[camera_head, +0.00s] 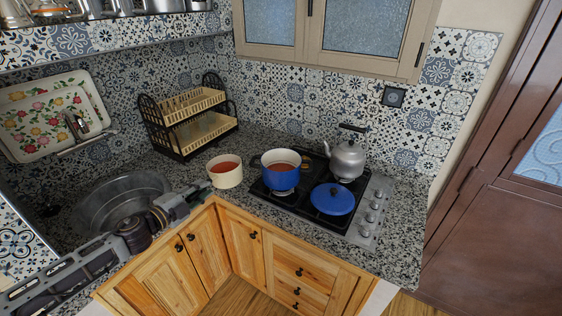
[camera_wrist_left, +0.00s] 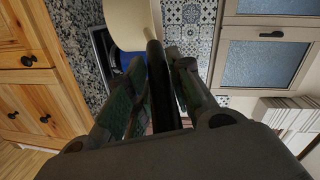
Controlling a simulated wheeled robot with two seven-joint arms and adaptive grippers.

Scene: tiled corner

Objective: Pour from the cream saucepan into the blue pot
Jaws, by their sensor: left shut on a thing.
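The cream saucepan (camera_head: 224,179) is upright beside the hob's left side and holds red liquid. My left gripper (camera_head: 203,191) is shut on its handle. In the left wrist view the dark handle (camera_wrist_left: 155,60) runs between the fingers of my gripper (camera_wrist_left: 160,80) to the cream pan wall (camera_wrist_left: 127,25). I cannot tell whether the pan touches the counter. The blue pot (camera_head: 281,182) stands open on the hob, just right of the saucepan, with reddish liquid inside. My right gripper is not in view.
A blue lid (camera_head: 332,199) lies on the front of the hob (camera_head: 352,231). A grey kettle (camera_head: 347,160) stands behind it. A dish rack (camera_head: 190,126) is behind the saucepan. A metal sink basin (camera_head: 110,204) is left, near my left arm. A tiled wall closes the back.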

